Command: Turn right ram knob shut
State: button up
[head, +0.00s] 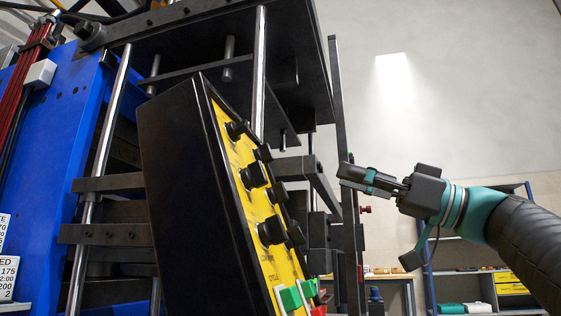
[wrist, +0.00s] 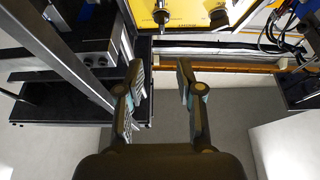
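A black control box with a yellow face (head: 232,150) carries several black knobs, including a large one (head: 271,231) low on the face. The knob labels are too small to read, so I cannot tell which is the right ram knob. In the wrist view the yellow panel (wrist: 195,22) lies at the top edge, with two knobs, one at centre (wrist: 162,16) and one to its right (wrist: 219,17). My gripper (head: 346,176) is right of the panel, apart from it. In the wrist view my gripper (wrist: 160,76) has its fingers spread with nothing between them.
Green (head: 290,298) and red buttons sit at the panel's lower end. The blue press frame (head: 75,120) with steel rods stands at left and behind the box. Dark press bars rise close beside my gripper. Shelves (head: 465,285) stand at the back right.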

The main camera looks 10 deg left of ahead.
aim_at(264, 153)
jog(key=p+x, duration=0.3)
jog(key=x, duration=1)
jog(key=shift+s+a, duration=0.15)
jog(key=shift+a, duration=0.3)
grip_shut()
